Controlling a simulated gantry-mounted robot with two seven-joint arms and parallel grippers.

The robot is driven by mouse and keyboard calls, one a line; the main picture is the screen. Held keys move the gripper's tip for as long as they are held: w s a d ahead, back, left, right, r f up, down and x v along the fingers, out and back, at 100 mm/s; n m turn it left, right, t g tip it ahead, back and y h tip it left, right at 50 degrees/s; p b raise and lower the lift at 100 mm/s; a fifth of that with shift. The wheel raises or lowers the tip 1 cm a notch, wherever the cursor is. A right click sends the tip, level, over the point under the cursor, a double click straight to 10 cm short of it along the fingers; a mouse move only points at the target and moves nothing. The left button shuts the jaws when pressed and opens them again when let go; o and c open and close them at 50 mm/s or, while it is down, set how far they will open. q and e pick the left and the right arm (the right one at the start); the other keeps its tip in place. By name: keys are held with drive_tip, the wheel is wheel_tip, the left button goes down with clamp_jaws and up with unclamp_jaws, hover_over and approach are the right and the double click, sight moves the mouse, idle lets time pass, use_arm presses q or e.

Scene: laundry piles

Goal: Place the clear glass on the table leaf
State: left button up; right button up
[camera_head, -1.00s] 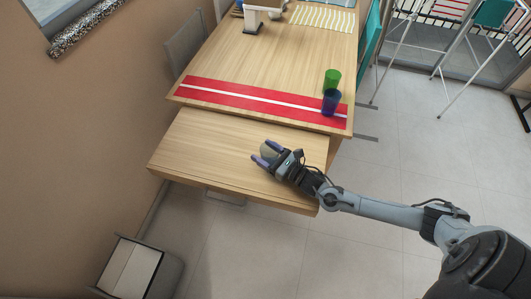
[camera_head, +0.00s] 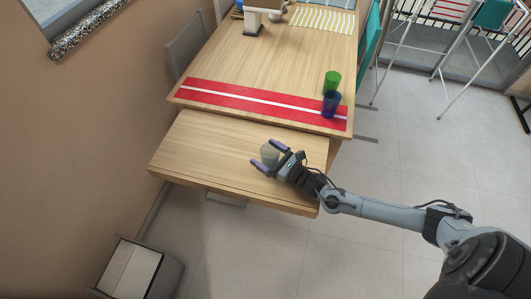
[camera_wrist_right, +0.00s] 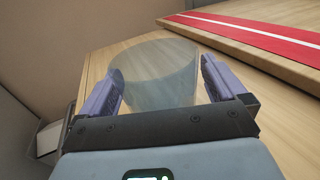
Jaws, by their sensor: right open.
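The clear glass (camera_head: 269,152) stands on the table leaf (camera_head: 205,150), the lower wooden extension at the near end of the table. My right gripper (camera_head: 265,156) is open around the glass, with one finger on each side of it. In the right wrist view the glass (camera_wrist_right: 158,75) looks greyish and see-through and fills the space between the two purple fingers (camera_wrist_right: 162,88). A small gap shows near the right finger; contact at the left finger is hard to tell. My left gripper is not in view.
A green glass (camera_head: 332,82) and a blue glass (camera_head: 330,104) stand at the right end of the main table, by a red runner (camera_head: 230,98) with a white stripe. A grey chair (camera_head: 187,50) stands at the left. The leaf's left part is clear.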

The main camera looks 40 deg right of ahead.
drive_tip(key=p+v, duration=0.2)
drive_tip(key=v, duration=0.9)
drive_tip(key=shift+s+d, duration=0.1)
drive_tip(key=shift+s, duration=0.1)
drive_tip(key=shift+s, duration=0.1)
